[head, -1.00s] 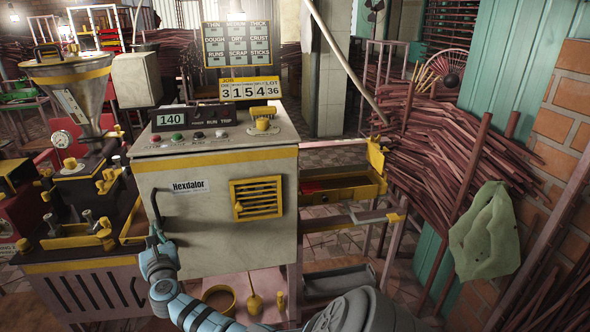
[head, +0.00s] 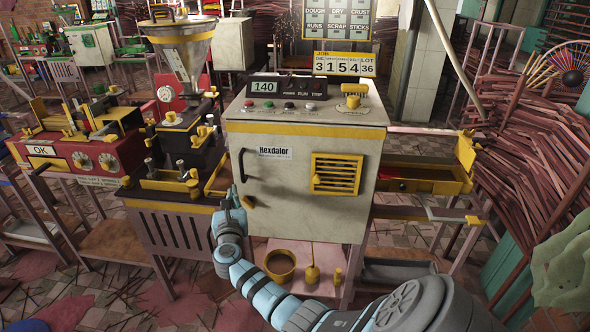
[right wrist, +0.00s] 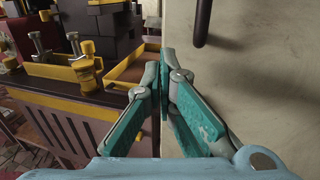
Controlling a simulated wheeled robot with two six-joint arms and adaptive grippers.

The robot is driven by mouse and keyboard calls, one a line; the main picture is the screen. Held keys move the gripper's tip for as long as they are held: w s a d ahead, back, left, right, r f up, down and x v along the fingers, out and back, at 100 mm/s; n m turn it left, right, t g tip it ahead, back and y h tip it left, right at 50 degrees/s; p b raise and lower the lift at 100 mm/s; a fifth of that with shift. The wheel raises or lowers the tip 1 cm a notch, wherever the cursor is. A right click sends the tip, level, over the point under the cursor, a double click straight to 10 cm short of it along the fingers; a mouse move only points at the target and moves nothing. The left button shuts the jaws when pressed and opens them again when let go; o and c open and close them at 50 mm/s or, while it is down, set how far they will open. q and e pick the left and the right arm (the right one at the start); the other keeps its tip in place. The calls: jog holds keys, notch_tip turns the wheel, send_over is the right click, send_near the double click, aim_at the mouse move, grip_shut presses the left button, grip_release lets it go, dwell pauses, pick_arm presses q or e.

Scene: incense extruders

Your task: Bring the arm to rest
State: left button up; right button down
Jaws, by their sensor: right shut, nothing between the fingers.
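My right gripper (head: 232,199) is shut and empty. It is in front of the lower left of the cream Hexdalor cabinet (head: 285,205), just below its dark handle (head: 243,165). In the right wrist view the teal fingers (right wrist: 165,70) meet at their tips with nothing between them. The handle's lower end (right wrist: 202,25) hangs to the right of the tips there, apart from them. I cannot tell whether the fingertips touch the cabinet front. My left gripper is not in view.
A hopper machine (head: 180,50) and a red machine (head: 85,150) stand left of the cabinet. A yellow drawer (head: 425,180) juts out on the right, before bundles of sticks (head: 540,150). A yellow pot (head: 280,265) sits below. Tiled floor (head: 110,295) is open at lower left.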

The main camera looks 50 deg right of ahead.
jog(key=w+a+p+v, duration=0.1)
jog(key=v, duration=0.9)
jog(key=shift+w+a, duration=0.2)
